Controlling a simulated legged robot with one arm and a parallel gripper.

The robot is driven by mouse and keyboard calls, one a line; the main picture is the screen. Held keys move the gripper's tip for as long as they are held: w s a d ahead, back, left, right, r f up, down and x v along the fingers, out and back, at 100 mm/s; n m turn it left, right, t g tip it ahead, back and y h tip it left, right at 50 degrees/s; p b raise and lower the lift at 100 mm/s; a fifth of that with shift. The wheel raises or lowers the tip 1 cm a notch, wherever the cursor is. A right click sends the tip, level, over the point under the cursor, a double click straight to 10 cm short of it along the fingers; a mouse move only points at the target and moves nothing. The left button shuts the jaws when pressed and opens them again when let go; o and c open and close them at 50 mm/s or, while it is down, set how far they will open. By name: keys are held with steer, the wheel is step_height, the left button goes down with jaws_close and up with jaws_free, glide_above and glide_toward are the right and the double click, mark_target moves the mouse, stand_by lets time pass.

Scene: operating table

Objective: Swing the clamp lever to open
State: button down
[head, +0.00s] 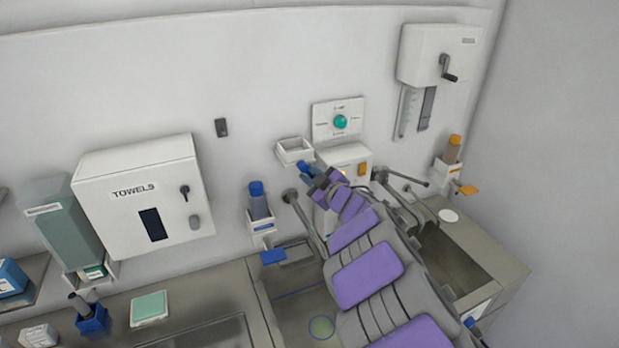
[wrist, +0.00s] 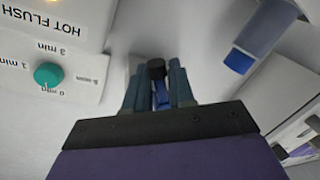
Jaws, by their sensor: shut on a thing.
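My gripper (head: 308,172) is at the end of my purple and grey arm, close to the wall, just below a small white open-topped holder (head: 295,149). In the wrist view my gripper (wrist: 160,88) is shut, its two grey-blue fingers on either side of a blue lever (wrist: 162,97) with a black rounded end (wrist: 156,68). The fingers hide the lever's sides, and its mount is not clear. In the head view my gripper and arm largely cover the lever. I cannot tell its exact angle.
Right of my gripper are a teal timer knob (head: 340,122) and a white box with an orange button (head: 362,169). At left are a blue-capped bottle (head: 258,199) in a wall holder and a towel dispenser (head: 146,200). Sink counters lie below.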

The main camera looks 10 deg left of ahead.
steer(key=shift+r, duration=0.25)
stand_by(0.3)
steer(key=c, duration=1.3)
jaws_free()
steer(key=shift+w+a, duration=0.1)
steer(key=shift+o, duration=1)
steer(key=shift+a+f, duration=0.15)
steer(key=shift+w, duration=0.1)
